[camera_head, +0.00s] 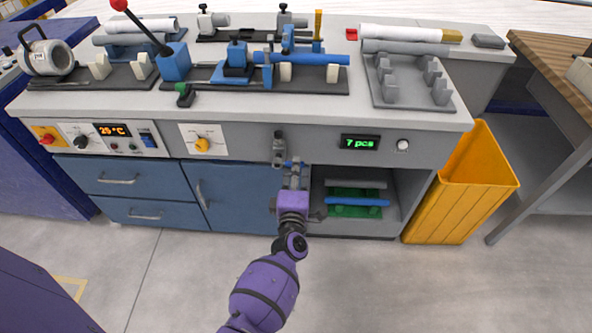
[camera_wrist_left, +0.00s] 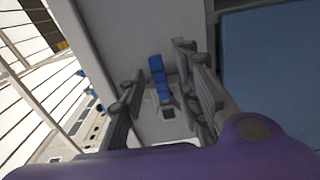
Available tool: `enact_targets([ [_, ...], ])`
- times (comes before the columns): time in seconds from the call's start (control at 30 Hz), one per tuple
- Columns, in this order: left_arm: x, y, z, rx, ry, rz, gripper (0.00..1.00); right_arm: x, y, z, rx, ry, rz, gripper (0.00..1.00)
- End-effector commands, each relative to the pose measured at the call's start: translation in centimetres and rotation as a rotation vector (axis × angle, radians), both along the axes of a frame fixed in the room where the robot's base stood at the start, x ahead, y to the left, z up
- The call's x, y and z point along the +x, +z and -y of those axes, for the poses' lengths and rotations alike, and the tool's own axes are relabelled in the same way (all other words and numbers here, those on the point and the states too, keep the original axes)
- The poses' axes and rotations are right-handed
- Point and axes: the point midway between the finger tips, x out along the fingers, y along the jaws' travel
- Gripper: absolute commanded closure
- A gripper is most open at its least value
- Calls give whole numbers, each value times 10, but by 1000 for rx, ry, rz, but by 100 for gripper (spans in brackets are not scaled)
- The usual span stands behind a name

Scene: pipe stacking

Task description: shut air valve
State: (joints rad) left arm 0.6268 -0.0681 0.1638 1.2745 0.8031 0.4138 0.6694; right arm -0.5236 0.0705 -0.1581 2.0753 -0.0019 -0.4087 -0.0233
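The air valve appears to be the small grey fitting (camera_head: 278,150) on the front panel of the workbench, with a blue part just below and right of it. The wrist view shows a blue handle (camera_wrist_left: 157,72) on a grey panel. My left gripper (camera_head: 294,176) is in front of the bench at the valve's height, slightly below and right of the grey fitting. In the wrist view its fingers (camera_wrist_left: 160,95) are apart, one on each side of the blue handle, with gaps visible. Contact cannot be seen. My right gripper is not in view.
The workbench top (camera_head: 310,108) carries pipes, clamps and a red-knobbed lever (camera_head: 145,30). The panel has a yellow knob (camera_head: 202,145) and a green display (camera_head: 360,143). Below are blue drawers and an open shelf (camera_head: 318,195). A yellow bin (camera_head: 455,190) stands right; the floor in front is clear.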

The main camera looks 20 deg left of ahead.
Motion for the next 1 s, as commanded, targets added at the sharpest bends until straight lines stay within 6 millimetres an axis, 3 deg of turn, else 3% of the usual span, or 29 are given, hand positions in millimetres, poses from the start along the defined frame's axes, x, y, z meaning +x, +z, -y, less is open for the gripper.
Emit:
enact_targets([
  [0.17,-8,-1,2,-2,0,-2,70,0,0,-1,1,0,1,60],
  [0.7,-104,-1,30,-1,0,-2,70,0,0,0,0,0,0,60],
  [1.0,-116,0,33,0,0,1,70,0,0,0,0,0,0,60],
])
